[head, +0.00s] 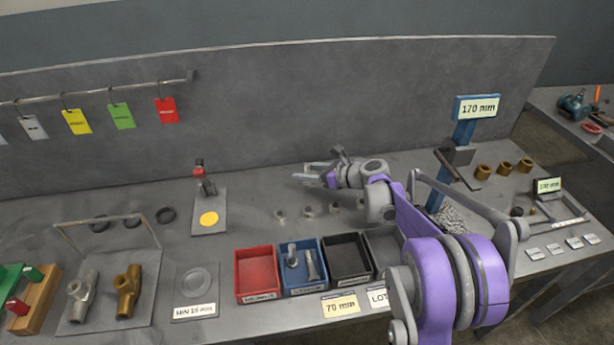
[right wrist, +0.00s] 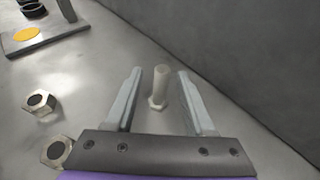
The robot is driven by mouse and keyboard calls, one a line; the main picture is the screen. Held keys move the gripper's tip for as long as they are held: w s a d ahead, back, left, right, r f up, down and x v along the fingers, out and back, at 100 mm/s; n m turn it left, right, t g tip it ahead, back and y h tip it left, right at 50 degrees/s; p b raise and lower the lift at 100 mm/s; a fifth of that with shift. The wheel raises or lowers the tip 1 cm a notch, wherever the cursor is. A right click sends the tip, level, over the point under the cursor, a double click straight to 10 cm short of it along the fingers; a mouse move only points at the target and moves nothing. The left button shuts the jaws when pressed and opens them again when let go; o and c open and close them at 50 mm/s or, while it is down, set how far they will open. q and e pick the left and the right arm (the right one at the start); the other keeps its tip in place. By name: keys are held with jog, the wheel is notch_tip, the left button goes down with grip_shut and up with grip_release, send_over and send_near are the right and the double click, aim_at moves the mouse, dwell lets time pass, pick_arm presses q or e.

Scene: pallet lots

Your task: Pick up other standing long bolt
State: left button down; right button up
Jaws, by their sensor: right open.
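A pale standing long bolt (right wrist: 161,86) is upright on the bench in the right wrist view, its hex end down on the surface. My right gripper (right wrist: 159,73) is open, with one finger on each side of the bolt and a gap visible on both sides. In the head view my right gripper (head: 324,167) is low over the back of the bench, and I cannot make out the bolt apart from it. A blue bin (head: 303,290) holds two bolts (head: 292,255), one upright and one leaning. My left gripper is not in view.
Hex nuts (right wrist: 41,102) lie left of the right gripper. The back panel (head: 300,95) rises close behind it. A red bin (head: 257,298) and a black bin (head: 348,278) flank the blue one. A stand with a yellow disc (head: 209,218) is further left.

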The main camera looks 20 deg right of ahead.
jog(key=x, duration=0.3)
jog(key=shift+w+f, duration=0.1)
jog(key=shift+f, duration=0.05)
grip_shut()
